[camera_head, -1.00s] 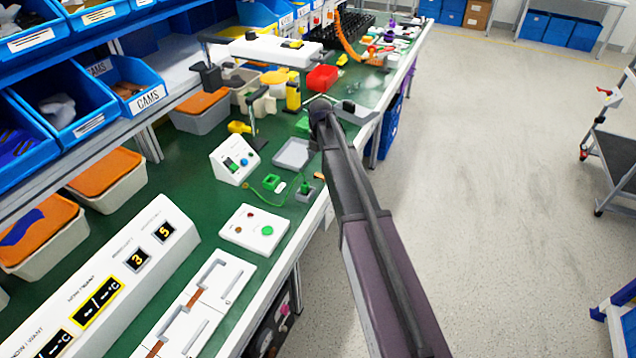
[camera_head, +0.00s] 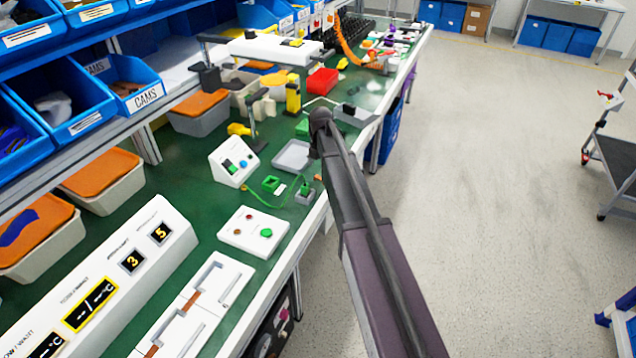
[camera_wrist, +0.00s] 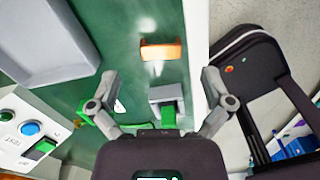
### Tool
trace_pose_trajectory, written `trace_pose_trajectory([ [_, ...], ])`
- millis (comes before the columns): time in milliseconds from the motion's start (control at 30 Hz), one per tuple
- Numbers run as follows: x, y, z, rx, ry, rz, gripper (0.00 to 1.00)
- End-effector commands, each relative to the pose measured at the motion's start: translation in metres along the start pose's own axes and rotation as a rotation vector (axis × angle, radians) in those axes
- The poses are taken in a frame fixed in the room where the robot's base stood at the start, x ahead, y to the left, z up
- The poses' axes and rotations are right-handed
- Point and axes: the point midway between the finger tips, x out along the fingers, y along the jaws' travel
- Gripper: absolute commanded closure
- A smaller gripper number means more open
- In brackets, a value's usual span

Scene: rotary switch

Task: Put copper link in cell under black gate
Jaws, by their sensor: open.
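An orange-copper piece (camera_wrist: 160,51), which looks like the copper link, lies on the green bench top near its white edge in the wrist view. In the head view a small orange bit shows beside my arm (camera_head: 318,177). My gripper (camera_wrist: 160,78) is open and empty, its two fingers spread apart on either side below the copper piece. Copper-coloured bars (camera_head: 193,300) sit in white panels (camera_head: 222,281) at the near end of the bench in the head view. I cannot make out a black gate or its cell. My arm hides the fingers in the head view.
A grey block with a green part (camera_wrist: 168,108) stands between the fingers. A grey tray (camera_wrist: 45,40) and a white button box (camera_wrist: 25,130) are to the left. The bench edge is close on the right, with open floor beyond.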

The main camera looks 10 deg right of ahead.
Motion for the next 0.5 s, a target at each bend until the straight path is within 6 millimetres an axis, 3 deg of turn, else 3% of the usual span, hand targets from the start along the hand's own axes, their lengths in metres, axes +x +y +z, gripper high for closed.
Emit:
trace_pose_trajectory([
  [200, 0.021, 0.0, -0.001, 0.0, 0.0, 0.0, 0.0],
  [500, 0.037, 0.0, -0.001, 0.0, 0.0, 0.0, 0.0],
])
